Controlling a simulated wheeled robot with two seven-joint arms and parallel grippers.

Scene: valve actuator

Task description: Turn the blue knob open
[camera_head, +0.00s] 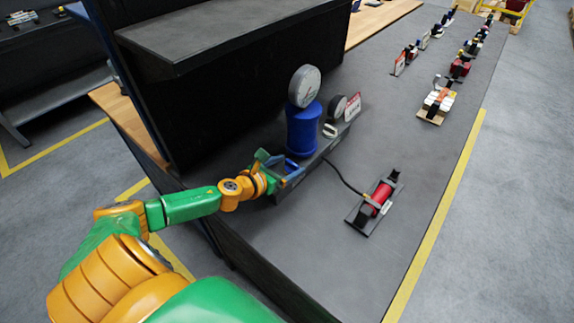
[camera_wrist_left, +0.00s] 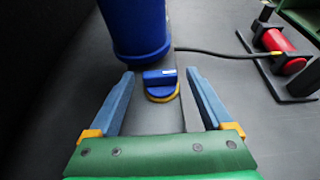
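The blue knob (camera_wrist_left: 160,79) has a raised bar handle and a yellow base ring. It sits on a grey plate in front of the blue cylinder (camera_wrist_left: 136,28), which also shows in the head view (camera_head: 302,130) with a round gauge (camera_head: 305,86) on top. My left gripper (camera_wrist_left: 160,74) is open, its two blue fingers on either side of the knob with a gap to each. In the head view my left gripper (camera_head: 281,169) is low beside the cylinder's base, and I cannot make out the knob there. My right gripper is not in view.
A black hose (camera_head: 345,178) runs to a red cylinder (camera_head: 382,192) on a dark stand at the right. A dark raised shelf (camera_head: 215,32) stands left of the blue cylinder. Several other devices line the far bench (camera_head: 420,150). The bench's near right part is clear.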

